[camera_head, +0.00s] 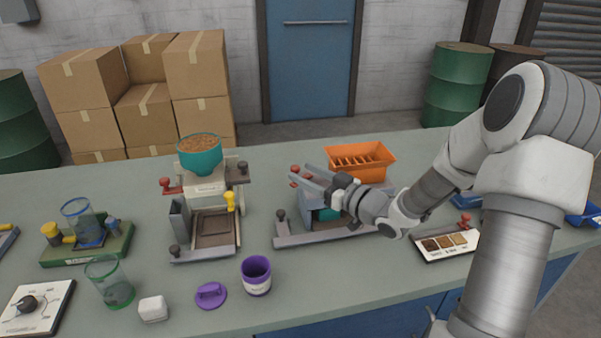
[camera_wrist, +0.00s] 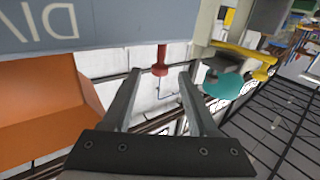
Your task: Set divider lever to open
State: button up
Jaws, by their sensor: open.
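The divider is a grey-blue machine (camera_head: 312,204) with an orange ribbed hopper (camera_head: 380,154) on top, right of centre on the bench. My forearm and wrist hide much of it. In the wrist view its grey panel (camera_wrist: 120,22) carries partly cut-off lettering, and the orange hopper (camera_wrist: 45,110) is at left. A red-knobbed lever (camera_wrist: 160,66) shows between and just beyond my fingertips; red also shows at the fingertips in the head view (camera_head: 294,169). My gripper (camera_head: 300,174) is open, its fingers (camera_wrist: 158,76) apart on either side of the lever. Contact cannot be told.
A filler machine with a teal bowl (camera_head: 201,155), red and yellow knobs stands to the left. A purple cup (camera_head: 256,276), purple lid (camera_head: 211,295), white block (camera_head: 153,309) and clear beaker (camera_head: 110,281) are in front. A sample tray (camera_head: 446,246) is at right.

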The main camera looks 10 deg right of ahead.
jog(key=shift+x, duration=1.1)
grip_shut()
